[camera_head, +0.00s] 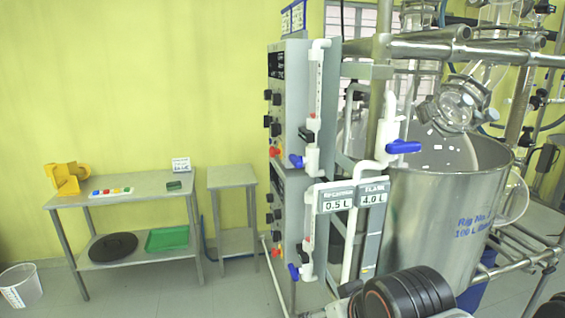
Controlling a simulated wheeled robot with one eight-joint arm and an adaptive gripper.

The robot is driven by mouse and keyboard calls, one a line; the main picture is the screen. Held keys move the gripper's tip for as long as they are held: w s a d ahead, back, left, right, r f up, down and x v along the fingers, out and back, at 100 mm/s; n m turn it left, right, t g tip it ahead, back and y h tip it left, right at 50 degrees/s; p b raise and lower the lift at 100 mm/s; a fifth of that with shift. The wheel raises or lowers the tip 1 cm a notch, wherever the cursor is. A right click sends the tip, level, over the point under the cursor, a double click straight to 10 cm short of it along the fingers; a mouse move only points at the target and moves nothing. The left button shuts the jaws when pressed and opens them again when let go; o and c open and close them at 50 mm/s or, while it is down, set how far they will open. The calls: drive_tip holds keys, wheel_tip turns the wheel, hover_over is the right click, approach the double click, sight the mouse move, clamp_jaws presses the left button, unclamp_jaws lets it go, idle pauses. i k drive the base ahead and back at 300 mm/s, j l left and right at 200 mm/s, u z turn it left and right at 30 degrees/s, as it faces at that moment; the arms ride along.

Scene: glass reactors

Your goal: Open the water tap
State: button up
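Blue-handled valves sit on white pipework, and I cannot tell from labels which is the water tap. A smaller blue handle (295,160) is on the upper flow-meter pipe on the panel, and another blue handle (293,272) is on the lower one. My gripper is not in view; only a dark ribbed part of my arm shows at the bottom right, below the vessel.
The steel vessel (440,222) fills the right, with metal pipes and glassware above it. Grey control panels (289,95) stand in the middle. Signs reading 0.5 L (338,204) and 4.0 L (373,198) hang in front.

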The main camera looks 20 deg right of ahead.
sight(297, 161)
drive_tip(key=i+j, duration=0.2)
drive_tip(key=j, duration=0.2)
drive_tip(key=i+j, duration=0.25)
drive_tip(key=j, duration=0.2)
drive_tip(key=i+u, duration=0.1)
drive_tip(key=i, duration=0.4)
